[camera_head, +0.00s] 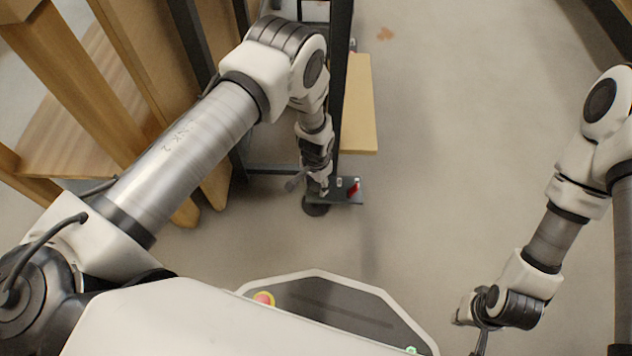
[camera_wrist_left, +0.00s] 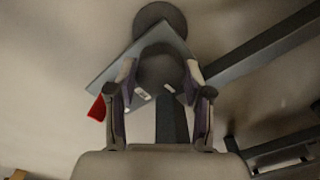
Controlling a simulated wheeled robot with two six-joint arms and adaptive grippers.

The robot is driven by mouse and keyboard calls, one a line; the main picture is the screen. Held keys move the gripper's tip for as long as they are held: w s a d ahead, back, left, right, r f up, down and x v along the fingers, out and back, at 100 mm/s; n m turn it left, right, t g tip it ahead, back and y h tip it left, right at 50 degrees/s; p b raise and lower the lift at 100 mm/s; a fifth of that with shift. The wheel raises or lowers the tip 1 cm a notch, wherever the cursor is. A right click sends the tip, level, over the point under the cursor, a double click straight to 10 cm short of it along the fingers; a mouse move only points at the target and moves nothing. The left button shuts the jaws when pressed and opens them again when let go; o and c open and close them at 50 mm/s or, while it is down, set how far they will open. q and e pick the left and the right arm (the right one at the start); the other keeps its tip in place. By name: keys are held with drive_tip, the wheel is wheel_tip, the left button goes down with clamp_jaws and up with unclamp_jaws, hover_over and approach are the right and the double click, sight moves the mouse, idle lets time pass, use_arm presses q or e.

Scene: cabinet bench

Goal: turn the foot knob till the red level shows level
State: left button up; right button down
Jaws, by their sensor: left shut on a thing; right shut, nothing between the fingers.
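My left gripper (camera_head: 318,190) reaches down beside the dark bench leg. In the left wrist view my left gripper (camera_wrist_left: 160,92) has its two fingers on either side of a dark round foot knob (camera_wrist_left: 160,64) and is shut on it. A grey plate (camera_head: 345,197) lies at the leg's foot, with the red level (camera_head: 354,187) at its right. The red level (camera_wrist_left: 97,108) shows at the plate's left edge in the wrist view. Its reading is too small to tell. A dark round foot pad (camera_head: 316,209) is on the floor. My right gripper (camera_head: 481,342) is shut and empty, low at right.
Dark metal bars (camera_wrist_left: 265,45) of the bench frame run close beside my left gripper. A wooden board (camera_head: 358,110) is behind the leg. Wooden slats (camera_head: 75,90) stand at left. The floor (camera_head: 450,130) to the right is mostly clear.

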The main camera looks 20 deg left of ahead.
sight(316, 184)
idle(0.3)
use_arm(q)
drive_tip(key=o, duration=1.2)
drive_tip(key=shift+c, duration=0.2)
wheel_tip(316, 184, up, 12)
